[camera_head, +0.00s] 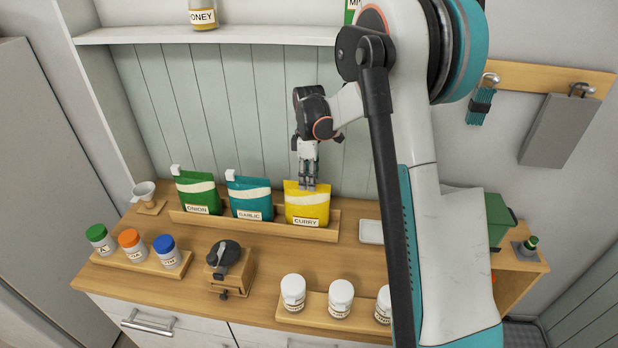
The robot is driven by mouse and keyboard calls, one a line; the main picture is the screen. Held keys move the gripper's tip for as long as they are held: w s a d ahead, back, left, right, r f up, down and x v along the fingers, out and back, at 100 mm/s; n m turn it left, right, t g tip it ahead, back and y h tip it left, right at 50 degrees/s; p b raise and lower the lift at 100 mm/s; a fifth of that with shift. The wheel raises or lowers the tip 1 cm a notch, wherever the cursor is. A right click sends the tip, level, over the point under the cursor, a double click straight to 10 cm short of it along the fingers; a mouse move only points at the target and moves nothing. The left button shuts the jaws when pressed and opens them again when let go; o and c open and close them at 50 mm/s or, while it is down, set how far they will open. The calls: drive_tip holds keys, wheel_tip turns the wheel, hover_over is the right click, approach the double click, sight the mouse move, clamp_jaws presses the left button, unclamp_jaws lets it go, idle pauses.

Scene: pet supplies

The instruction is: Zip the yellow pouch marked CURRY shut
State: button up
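The yellow pouch marked CURRY (306,211) stands upright in a wooden rack (322,233), at the right end of a row of pouches. No white zip tab shows on the yellow pouch; one may be hidden by the fingers.
The green ONION pouch (197,195) and teal GARLIC pouch (249,199) stand left of it, each with a white tab at the top left. A shelf (250,36) runs above. A grinder (228,265) and white jars (293,291) stand in front on the counter.

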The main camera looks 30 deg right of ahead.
sight(288, 181)
drive_tip(key=shift+f, duration=0.1)
clamp_jaws()
drive_tip(key=w+a, duration=0.2)
drive_tip(key=a, duration=0.1)
drive_tip(key=w+a+b, duration=0.1)
drive_tip(key=a, duration=0.1)
drive_tip(key=shift+w+a, duration=0.2)
drive_tip(key=shift+w, duration=0.05)
unclamp_jaws()
wheel_tip(288, 181, up, 12)
idle(0.7)
